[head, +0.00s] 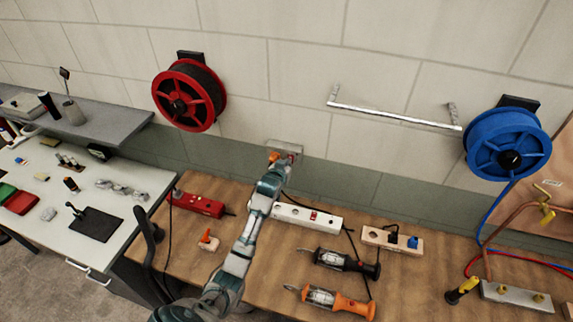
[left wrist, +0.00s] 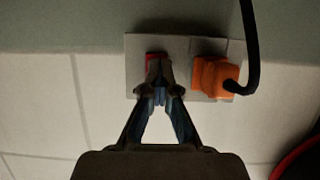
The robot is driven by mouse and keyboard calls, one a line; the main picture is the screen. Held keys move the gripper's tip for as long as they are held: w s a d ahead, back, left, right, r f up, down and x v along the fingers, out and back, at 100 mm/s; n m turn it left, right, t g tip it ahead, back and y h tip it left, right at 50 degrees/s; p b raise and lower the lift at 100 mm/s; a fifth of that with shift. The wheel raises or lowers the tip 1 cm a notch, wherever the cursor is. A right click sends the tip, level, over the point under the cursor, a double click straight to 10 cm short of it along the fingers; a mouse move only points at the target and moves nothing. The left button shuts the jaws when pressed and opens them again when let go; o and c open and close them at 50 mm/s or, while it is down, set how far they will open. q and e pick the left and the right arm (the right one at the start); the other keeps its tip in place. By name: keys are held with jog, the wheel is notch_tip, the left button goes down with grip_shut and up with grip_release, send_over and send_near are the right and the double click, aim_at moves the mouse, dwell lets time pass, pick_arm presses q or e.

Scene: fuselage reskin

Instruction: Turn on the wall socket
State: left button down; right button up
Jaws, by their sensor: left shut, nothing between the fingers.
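The wall socket (head: 286,146) is a grey plate low on the wall above the wooden bench. In the left wrist view the socket plate (left wrist: 182,45) shows an orange plug (left wrist: 212,77) with a black cable on its right. A red switch (left wrist: 155,57) is on its left, partly hidden by the fingertips. My left gripper (left wrist: 157,88) is shut and empty, its fingertips in front of or against the red switch; I cannot tell if they touch. In the head view my left gripper (head: 279,166) reaches the socket. My right gripper is not in view.
A red power strip (head: 197,205), a white power strip (head: 307,217) and a wooden socket block (head: 391,239) lie on the bench (head: 200,263). Two work lamps, black (head: 345,263) and orange (head: 338,302), lie in front. Red (head: 189,96) and blue (head: 507,143) reels hang on the wall.

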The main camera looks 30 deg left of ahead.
pick_arm(q)
jog(key=shift+w+d+f+t+b, duration=0.1)
jog(key=shift+d+f+t+b, duration=0.25)
jog(key=shift+b, duration=0.5)
jog(key=c, duration=1.6)
grip_release()
jog(key=shift+a+r, duration=0.1)
jog(key=shift+r, duration=0.1)
jog(key=shift+c, duration=0.2)
jog(key=o, duration=0.4)
jog(key=shift+w+f, duration=0.15)
jog(key=shift+w, duration=0.1)
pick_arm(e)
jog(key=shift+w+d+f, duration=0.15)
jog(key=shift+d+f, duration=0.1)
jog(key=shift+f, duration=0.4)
pick_arm(q)
jog(key=shift+a, duration=0.2)
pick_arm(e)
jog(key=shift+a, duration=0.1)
pick_arm(q)
jog(key=shift+s+d+p, duration=0.1)
jog(key=shift+p, duration=0.2)
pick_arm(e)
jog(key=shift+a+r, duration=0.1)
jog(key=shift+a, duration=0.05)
